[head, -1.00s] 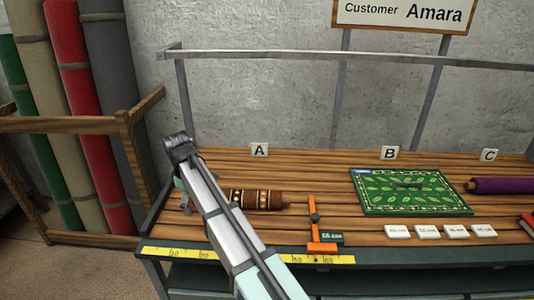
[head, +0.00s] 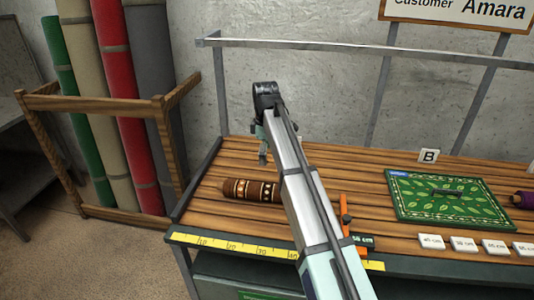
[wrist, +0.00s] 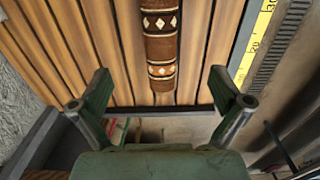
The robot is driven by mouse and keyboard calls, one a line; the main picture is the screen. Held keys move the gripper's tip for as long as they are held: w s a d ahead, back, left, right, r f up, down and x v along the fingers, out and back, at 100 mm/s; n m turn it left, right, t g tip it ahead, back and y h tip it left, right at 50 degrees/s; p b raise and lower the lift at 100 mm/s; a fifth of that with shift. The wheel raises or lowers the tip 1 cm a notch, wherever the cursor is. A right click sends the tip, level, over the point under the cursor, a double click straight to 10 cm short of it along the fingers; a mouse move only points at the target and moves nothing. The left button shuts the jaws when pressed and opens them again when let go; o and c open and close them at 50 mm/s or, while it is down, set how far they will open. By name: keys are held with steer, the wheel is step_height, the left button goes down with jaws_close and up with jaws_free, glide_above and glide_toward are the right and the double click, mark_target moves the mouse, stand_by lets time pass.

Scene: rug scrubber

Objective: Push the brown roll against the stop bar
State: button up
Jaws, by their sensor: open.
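The brown roll (head: 252,190), patterned with light bands, lies on the slatted bench top (head: 335,170) at the left. My arm hides its right end in the head view. It also shows in the wrist view (wrist: 161,45), its near end a little short of a dark bar along the bench edge (wrist: 185,108), which looks like the stop bar. That bar runs along the bench's left side (head: 198,183) in the head view. My gripper (head: 263,158) is open, behind the roll in the head view. In the wrist view its fingers (wrist: 160,76) appear on either side of the roll, without visible contact.
A yellow ruler (head: 235,247) runs along the front edge. An orange tool (head: 345,212) stands right of my arm, and a green patterned mat (head: 450,212) lies beyond it. Tall rolls stand in a wooden rack (head: 95,103) at the left.

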mark_target(266, 186)
step_height(266, 186, down, 17)
steer(key=p, duration=0.4)
steer(key=shift+f, duration=0.2)
steer(key=c, duration=1.9)
